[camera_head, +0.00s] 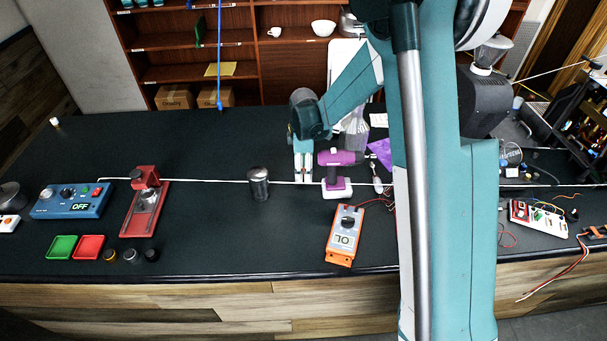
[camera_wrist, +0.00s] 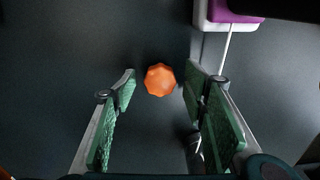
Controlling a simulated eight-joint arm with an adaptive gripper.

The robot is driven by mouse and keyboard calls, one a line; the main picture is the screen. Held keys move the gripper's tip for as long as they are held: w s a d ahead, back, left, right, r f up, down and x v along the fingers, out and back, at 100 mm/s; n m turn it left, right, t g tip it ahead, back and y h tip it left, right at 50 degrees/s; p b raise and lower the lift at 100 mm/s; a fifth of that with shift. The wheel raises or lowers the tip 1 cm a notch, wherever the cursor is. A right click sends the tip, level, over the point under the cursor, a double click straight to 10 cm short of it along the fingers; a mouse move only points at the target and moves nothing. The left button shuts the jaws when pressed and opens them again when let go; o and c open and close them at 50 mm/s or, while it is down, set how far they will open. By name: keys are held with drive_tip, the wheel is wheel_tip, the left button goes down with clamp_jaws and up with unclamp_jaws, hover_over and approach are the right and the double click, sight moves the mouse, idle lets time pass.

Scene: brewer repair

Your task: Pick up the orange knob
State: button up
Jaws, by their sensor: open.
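The orange knob (camera_wrist: 160,79) is a small faceted piece on the dark bench top, seen from above in the wrist view. My gripper (camera_wrist: 158,92) is open, with its green-padded fingers on either side of the knob's near edge. There is a gap on the left and a narrower one on the right; I cannot tell its height above the bench.
A metal canister (camera_head: 258,184) stands to the left. A white cable (camera_head: 215,181) crosses the bench.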

drive_tip(key=c, duration=1)
drive_tip(key=shift+r, duration=0.1)
drive_tip(key=shift+r, duration=4.9)
